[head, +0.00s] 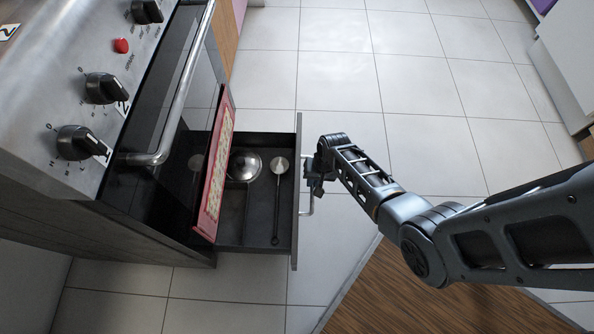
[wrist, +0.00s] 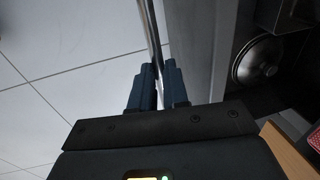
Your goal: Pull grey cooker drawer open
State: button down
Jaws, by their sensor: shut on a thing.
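The grey cooker drawer (head: 297,230) in the head view stands pulled out from the bottom of the cooker, with its dark inside showing. Its bar handle (head: 308,207) is on the front panel, and the bar also shows in the wrist view (wrist: 150,30). My gripper (head: 316,172) is at the handle on the outer side of the drawer front. In the wrist view my gripper's two fingers (wrist: 157,82) are closed around the bar. My gripper hides part of the handle in the head view.
A metal lid or pan (head: 244,166) and a ladle (head: 280,185) lie in the drawer. A red patterned board (head: 215,180) stands between the drawer and the oven door. The oven handle (head: 180,95) juts out above. Tiled floor (head: 330,70) lies clear beyond; a wooden floor area (head: 400,290) is nearby.

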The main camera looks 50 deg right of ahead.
jog(key=shift+s+d, duration=0.6)
jog(key=shift+s, duration=0.25)
jog(key=c, duration=1.1)
grip_release()
jog(key=shift+r, duration=0.1)
jog(key=r+p, duration=0.1)
jog(key=r, duration=0.1)
jog(key=r+p, duration=0.1)
jog(key=r, duration=0.2)
jog(key=s+d+r+p, duration=0.1)
jog(key=r+p, duration=0.1)
jog(key=shift+s+r, duration=0.1)
jog(key=shift+r, duration=0.15)
